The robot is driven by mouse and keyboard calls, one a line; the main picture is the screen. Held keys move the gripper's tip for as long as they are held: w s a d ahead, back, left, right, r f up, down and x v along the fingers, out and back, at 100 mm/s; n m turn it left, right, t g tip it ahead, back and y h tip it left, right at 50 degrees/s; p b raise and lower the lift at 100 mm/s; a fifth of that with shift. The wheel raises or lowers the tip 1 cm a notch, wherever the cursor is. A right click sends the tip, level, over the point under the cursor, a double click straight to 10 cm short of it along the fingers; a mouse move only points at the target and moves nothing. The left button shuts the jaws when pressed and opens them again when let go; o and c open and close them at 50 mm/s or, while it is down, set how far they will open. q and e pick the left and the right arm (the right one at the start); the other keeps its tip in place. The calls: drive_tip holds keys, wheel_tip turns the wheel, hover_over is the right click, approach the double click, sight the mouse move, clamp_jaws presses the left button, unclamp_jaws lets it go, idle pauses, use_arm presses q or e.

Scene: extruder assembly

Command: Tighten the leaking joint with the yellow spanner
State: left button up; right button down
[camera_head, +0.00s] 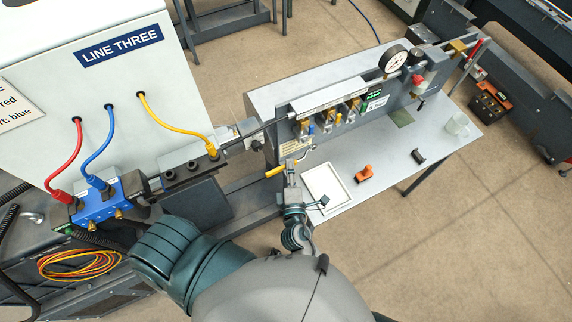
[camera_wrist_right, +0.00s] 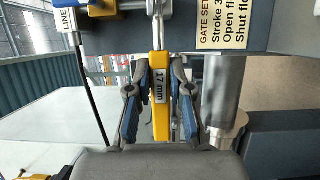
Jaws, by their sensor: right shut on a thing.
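The yellow spanner (camera_head: 275,172) has a yellow handle and a steel head. My right gripper (camera_head: 291,183) is shut on it in front of the extruder line. In the right wrist view, the yellow handle (camera_wrist_right: 160,98), labelled 17 mm, stands upright between both fingers (camera_wrist_right: 160,100). Several brass fittings (camera_head: 328,122) sit along the line. I cannot make out a leak.
A pale table (camera_head: 400,165) below the line carries a white tray (camera_head: 342,203), an orange item (camera_head: 364,173), a small black item (camera_head: 418,156) and a clear cup (camera_head: 458,126). A cabinet (camera_head: 130,75) with red, blue and yellow cables stands left. A gauge (camera_head: 393,59) tops the line.

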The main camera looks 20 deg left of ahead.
drive_tip(key=shift+s+a+f, duration=0.1)
drive_tip(key=shift+s+a, duration=0.1)
drive_tip(key=shift+a, duration=0.85)
drive_tip(key=shift+s, duration=0.25)
drive_tip(key=shift+s+d, duration=0.15)
drive_tip(key=shift+d, duration=0.35)
drive_tip(key=shift+a+f, duration=0.1)
drive_tip(key=shift+a, duration=0.65)
use_arm(q)
drive_tip(key=shift+f, duration=0.25)
use_arm(e)
drive_tip(key=shift+w+d, duration=0.1)
drive_tip(key=shift+w, duration=0.15)
